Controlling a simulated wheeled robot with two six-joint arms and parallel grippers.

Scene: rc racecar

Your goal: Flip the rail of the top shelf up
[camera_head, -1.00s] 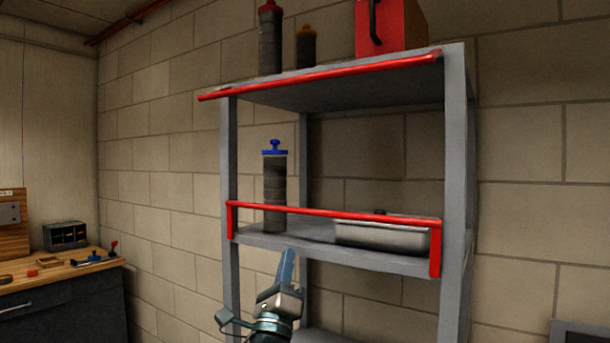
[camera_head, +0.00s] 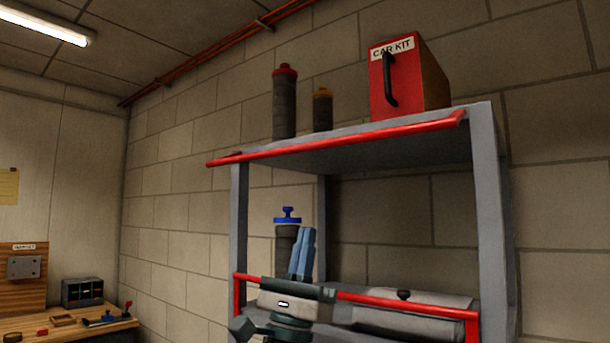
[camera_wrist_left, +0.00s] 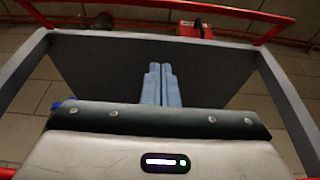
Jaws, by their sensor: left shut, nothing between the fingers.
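The top shelf (camera_head: 400,148) is a grey board on grey posts. Its red rail (camera_head: 340,142) runs along the front edge, lying low and level with the board, not standing above it. In the left wrist view a red rail (camera_wrist_left: 200,9) crosses the top, beyond the dark shelf panel (camera_wrist_left: 110,65). My left gripper (camera_head: 307,230) is shut and empty, its blue fingers pointing up. It is below the top rail, apart from it, and in front of the middle shelf. Its fingers also show in the left wrist view (camera_wrist_left: 160,66). My right gripper is out of view.
The middle shelf's red rail (camera_head: 385,300) is raised, partly behind my left gripper. A blue-capped bottle (camera_head: 287,220) and a metal case (camera_head: 430,303) stand there. A red-capped bottle (camera_head: 284,105), an orange-capped bottle (camera_head: 322,110) and a red CAR KIT box (camera_head: 420,85) stand on top.

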